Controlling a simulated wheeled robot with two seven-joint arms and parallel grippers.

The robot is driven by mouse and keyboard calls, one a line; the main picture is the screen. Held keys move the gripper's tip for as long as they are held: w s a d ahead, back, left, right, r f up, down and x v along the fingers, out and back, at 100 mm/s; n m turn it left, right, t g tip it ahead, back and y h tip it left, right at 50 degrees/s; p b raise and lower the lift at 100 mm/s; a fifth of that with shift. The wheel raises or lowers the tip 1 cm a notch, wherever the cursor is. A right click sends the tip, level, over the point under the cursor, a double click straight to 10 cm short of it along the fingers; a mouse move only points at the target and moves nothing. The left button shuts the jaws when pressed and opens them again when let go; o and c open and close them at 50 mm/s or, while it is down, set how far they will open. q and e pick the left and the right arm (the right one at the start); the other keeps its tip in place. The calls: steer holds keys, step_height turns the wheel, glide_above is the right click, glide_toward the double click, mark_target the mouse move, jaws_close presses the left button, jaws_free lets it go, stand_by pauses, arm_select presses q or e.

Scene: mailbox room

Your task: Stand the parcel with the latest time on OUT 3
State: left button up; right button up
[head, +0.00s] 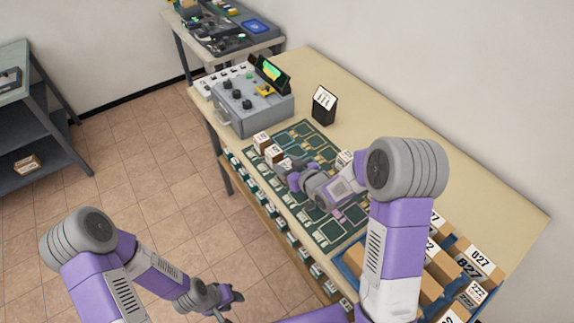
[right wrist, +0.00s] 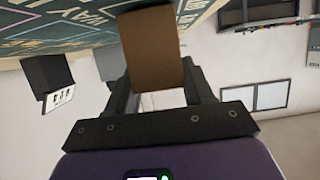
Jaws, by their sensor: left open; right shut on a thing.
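My right gripper (head: 281,165) is shut on a small brown parcel (right wrist: 152,48), low over the green marked mat (head: 326,147) on the table. In the head view the held parcel appears to be the brown box (head: 274,154) at the fingertips. A second small parcel with a white label (head: 262,141) stands just beyond it, near the mat's far left corner. Another labelled parcel (head: 344,158) is partly hidden behind my right arm. The times on the labels and the OUT 3 marking are too small to read. My left gripper (head: 232,300) is open and empty, over the floor.
A grey control box (head: 254,108) with knobs and a black sign stand (head: 324,105) stand beyond the mat. A blue crate of larger numbered boxes (head: 476,262) is at the near right. Small tagged slots line the table's front. The table's right back strip is clear.

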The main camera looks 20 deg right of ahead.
steer(key=shift+f, duration=0.15)
steer(key=o, duration=1.2)
